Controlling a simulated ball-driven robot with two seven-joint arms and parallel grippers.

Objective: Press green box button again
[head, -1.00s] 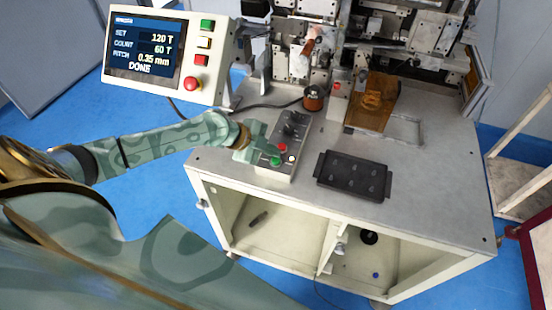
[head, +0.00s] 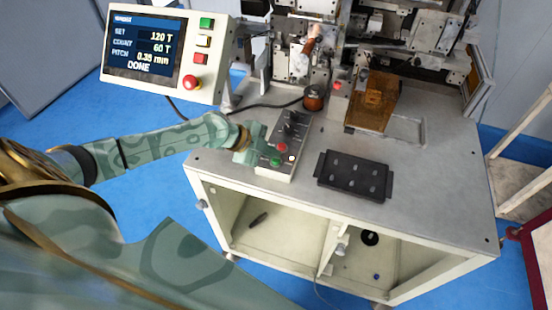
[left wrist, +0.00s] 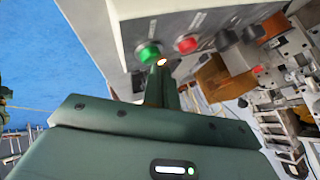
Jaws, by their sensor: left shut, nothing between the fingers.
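The control box (head: 268,172) is a grey box on the front left of the machine table. Its green button (head: 276,161) and red button (head: 281,148) are on top, with a small pale lit spot (head: 292,158) beside them. My left gripper (head: 262,156) is shut and empty, with its tip close beside the green button. In the left wrist view the shut fingers (left wrist: 163,88) point at the box, just right of the green button (left wrist: 149,52) and below the red button (left wrist: 187,43). I cannot tell whether they touch. My right gripper is not in view.
A display panel (head: 148,86) reading DONE, with its own green button (head: 207,23), stands at the back left. A black tray (head: 352,187) lies right of the box. A copper spool (head: 314,99) and the winding machine stand behind. The table's front right is clear.

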